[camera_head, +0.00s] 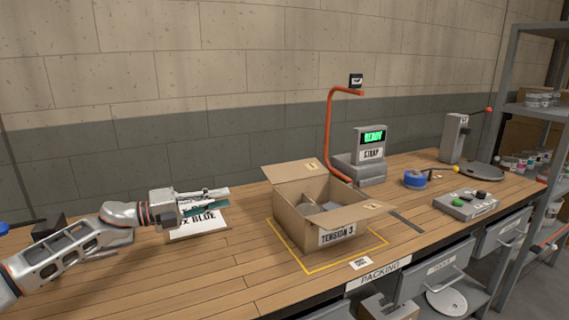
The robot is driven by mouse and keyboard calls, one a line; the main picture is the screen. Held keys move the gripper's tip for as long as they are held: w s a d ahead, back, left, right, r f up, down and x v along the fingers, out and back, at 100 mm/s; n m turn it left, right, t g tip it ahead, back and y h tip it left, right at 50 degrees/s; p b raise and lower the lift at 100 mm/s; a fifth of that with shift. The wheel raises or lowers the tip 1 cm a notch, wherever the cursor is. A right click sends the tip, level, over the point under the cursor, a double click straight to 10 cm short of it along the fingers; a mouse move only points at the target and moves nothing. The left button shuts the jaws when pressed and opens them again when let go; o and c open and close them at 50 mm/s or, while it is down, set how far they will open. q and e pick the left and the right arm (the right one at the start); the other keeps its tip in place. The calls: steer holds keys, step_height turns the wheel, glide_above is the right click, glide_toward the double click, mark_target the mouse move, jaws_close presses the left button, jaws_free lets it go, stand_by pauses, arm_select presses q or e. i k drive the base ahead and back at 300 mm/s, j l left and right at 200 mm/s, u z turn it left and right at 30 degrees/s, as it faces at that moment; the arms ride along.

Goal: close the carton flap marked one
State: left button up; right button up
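The open cardboard carton (297,233) stands upright on the wooden bench, with a "TENSION 3" label on its front. Its far flap (290,170) is raised and leans back, with a small yellowish mark near its right end. Its right-hand flap (362,215) is folded outward and also has a small mark. Both marks are too small to read surely. Grey contents show inside. My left gripper (215,200) is left of the carton, apart from it, pointing right above a white card reading "BLUE" (195,225). A teal edge shows by its fingers; its opening is unclear. My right gripper is out of view.
A yellow outline (318,270) surrounds the carton. Behind it stand an orange curved arm (329,130) and a strap machine (366,165) reading "READY". A blue roll (415,179) and a button box (465,204) lie to the right. Bare bench lies between gripper and carton.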

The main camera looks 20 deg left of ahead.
mark_target(290, 172)
steer(key=i, duration=0.85)
